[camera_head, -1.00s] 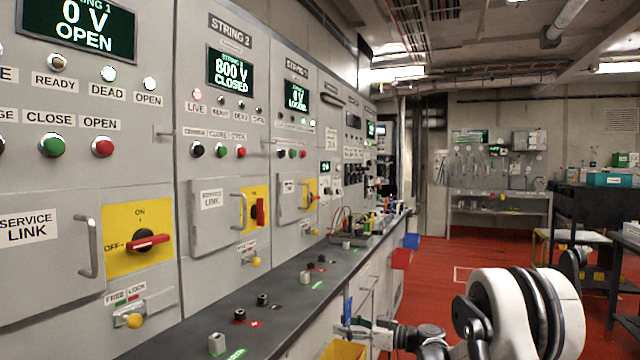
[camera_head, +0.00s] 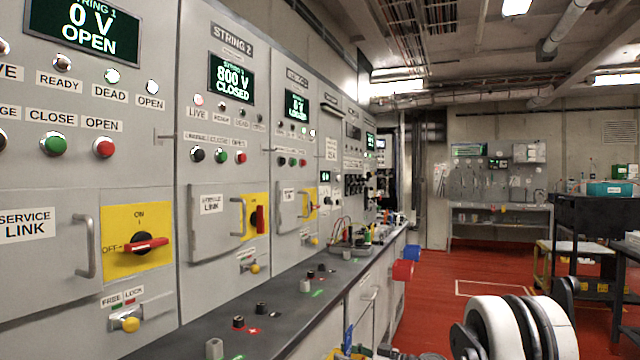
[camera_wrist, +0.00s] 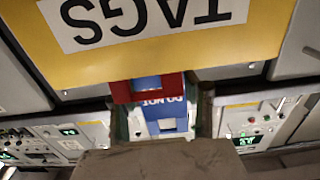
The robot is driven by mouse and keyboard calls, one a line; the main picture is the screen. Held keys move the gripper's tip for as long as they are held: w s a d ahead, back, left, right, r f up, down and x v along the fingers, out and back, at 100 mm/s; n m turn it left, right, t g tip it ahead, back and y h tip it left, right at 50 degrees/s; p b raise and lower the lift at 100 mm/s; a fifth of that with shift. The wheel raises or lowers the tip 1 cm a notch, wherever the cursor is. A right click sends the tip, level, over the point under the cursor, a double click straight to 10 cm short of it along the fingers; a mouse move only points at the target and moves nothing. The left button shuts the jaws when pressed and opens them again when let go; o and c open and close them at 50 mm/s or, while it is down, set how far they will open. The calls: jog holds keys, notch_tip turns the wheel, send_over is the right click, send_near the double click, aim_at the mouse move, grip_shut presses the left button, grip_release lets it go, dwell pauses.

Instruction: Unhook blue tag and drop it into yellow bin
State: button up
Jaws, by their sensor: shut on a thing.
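The blue tag (camera_wrist: 168,118) is between the two fingers of my gripper (camera_wrist: 163,120) in the wrist view, with upside-down white lettering on it. My gripper is shut on it. The tag also shows upright as a thin blue strip at the bottom of the head view (camera_head: 348,337). The yellow bin (camera_wrist: 270,45), with an upside-down label reading TAGS, fills the top of the wrist view. Only a sliver of yellow (camera_head: 336,353) shows beside the tag in the head view. The bin's opening is hidden, and I cannot tell whether the tag is over it.
A grey counter (camera_head: 275,315) with small knobs runs along the cabinets on the left. A red box (camera_head: 403,270) and a blue box (camera_head: 412,252) hang at its far end. The red floor (camera_head: 440,300) is open to the right. A dark cart (camera_head: 590,215) stands at right.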

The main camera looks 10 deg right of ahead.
jog(key=o, duration=1.2)
jog(key=shift+o, duration=0.2)
jog(key=v, duration=1.2)
jog(key=shift+r, duration=0.1)
